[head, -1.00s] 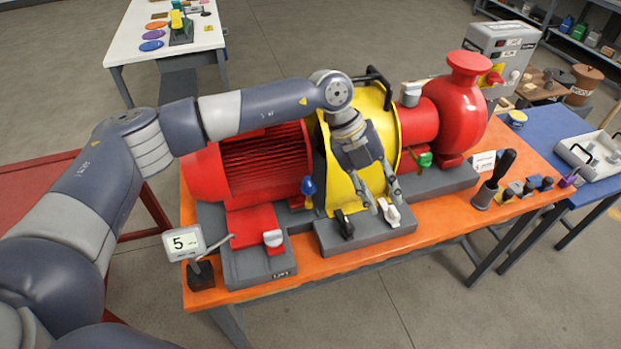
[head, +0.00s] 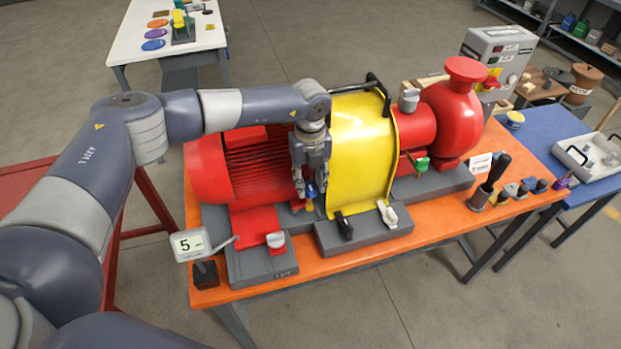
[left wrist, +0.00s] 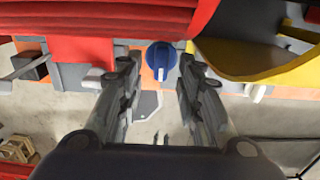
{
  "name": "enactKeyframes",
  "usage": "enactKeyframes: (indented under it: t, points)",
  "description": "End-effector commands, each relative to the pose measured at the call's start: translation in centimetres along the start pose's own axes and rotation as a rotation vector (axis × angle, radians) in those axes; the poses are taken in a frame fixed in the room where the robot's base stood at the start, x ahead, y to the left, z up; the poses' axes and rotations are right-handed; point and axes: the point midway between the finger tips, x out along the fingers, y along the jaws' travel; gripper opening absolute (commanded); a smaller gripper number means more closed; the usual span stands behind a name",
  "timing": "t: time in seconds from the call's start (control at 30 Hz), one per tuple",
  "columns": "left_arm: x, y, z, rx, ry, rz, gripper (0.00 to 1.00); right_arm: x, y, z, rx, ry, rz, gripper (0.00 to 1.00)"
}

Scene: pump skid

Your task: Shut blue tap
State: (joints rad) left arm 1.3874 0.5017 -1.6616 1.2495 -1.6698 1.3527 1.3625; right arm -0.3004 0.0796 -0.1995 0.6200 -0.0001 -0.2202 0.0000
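The blue tap (head: 310,190) sits low between the red motor and the yellow guard, partly hidden by my left gripper in the head view. In the left wrist view the blue tap (left wrist: 161,57) shows as a round knob with a ridge, between and just beyond the fingertips. My left gripper (head: 309,186) points down at the tap with its fingers open on either side of it. The fingers (left wrist: 157,65) look apart from the knob in the left wrist view. My right gripper is not in view.
The red motor (head: 262,165) and yellow guard (head: 362,150) stand close on either side. A green tap (head: 421,164), a white lever (head: 388,214) and a black lever (head: 344,226) are to the right.

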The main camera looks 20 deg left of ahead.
Motion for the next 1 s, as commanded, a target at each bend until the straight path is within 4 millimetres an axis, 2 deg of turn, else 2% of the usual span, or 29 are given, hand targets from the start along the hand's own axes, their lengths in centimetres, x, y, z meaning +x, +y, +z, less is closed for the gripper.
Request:
enactKeyframes:
  t: [0.17, 0.43, 0.57, 0.6, 1.0]
  points:
    - [1.1, -0.1, -0.1, 0.001, 0.0, -0.001, 0.33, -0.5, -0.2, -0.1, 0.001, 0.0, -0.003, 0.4]
    - [1.3, -0.1, -0.1, 0.002, 0.0, -0.002, 0.33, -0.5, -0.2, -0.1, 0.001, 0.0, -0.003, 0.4]
    - [1.3, -0.1, 0.0, 0.002, 0.0, -0.002, 0.04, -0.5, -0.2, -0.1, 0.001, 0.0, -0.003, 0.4]
    - [1.3, -0.1, 0.0, 0.002, 0.0, -0.002, 0.0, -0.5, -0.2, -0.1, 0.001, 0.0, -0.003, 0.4]
    - [1.4, 0.0, 0.0, 0.033, 0.0, -0.002, 0.0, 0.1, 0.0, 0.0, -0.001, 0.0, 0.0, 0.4]
